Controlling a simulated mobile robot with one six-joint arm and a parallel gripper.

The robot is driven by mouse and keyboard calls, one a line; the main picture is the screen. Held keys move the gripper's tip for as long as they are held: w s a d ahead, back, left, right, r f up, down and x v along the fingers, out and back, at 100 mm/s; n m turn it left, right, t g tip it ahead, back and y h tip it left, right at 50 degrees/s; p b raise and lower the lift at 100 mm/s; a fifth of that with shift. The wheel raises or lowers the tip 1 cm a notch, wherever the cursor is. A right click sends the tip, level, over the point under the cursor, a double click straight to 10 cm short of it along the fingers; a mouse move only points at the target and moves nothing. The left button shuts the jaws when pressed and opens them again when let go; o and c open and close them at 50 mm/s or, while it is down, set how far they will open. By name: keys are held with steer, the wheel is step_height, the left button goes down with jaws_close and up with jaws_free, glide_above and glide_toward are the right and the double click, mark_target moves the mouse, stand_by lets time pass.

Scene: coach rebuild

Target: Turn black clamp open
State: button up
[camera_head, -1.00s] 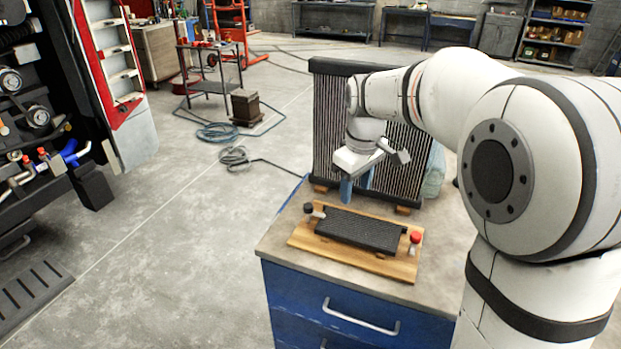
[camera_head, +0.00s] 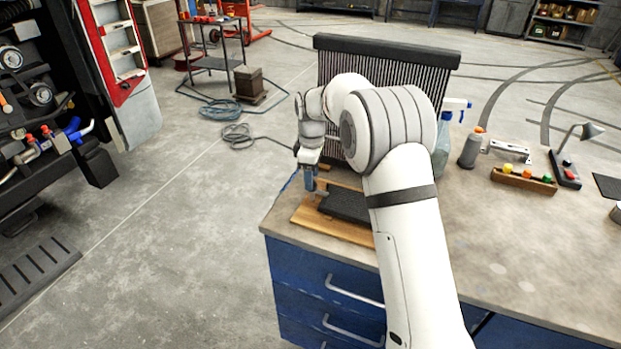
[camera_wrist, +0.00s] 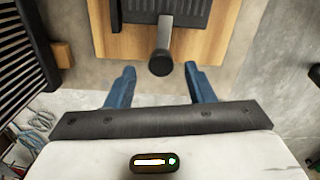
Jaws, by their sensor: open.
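The black clamp shows in the wrist view as a round black knob (camera_wrist: 160,63) on a grey stem, at the edge of a wooden board (camera_wrist: 122,42). My gripper (camera_wrist: 160,68) is open, its two blue fingers on either side of the knob in the picture, with a gap on each side. I cannot tell the height between fingers and knob. In the head view my gripper (camera_head: 310,182) is over the left end of the board (camera_head: 318,219), which carries a black ribbed block (camera_head: 346,205). The clamp is not clearly visible there, and my arm covers the board's right end.
A finned radiator (camera_head: 345,90) stands close behind the board. Right of my arm are a spray bottle (camera_head: 444,135), a grey bottle (camera_head: 470,150) and a wooden tray (camera_head: 524,181) of coloured items. The bench front right is clear. The bench's left edge is near the gripper.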

steer(key=shift+f, duration=0.9)
steer(key=shift+c, duration=0.4)
steer(key=c, duration=0.9)
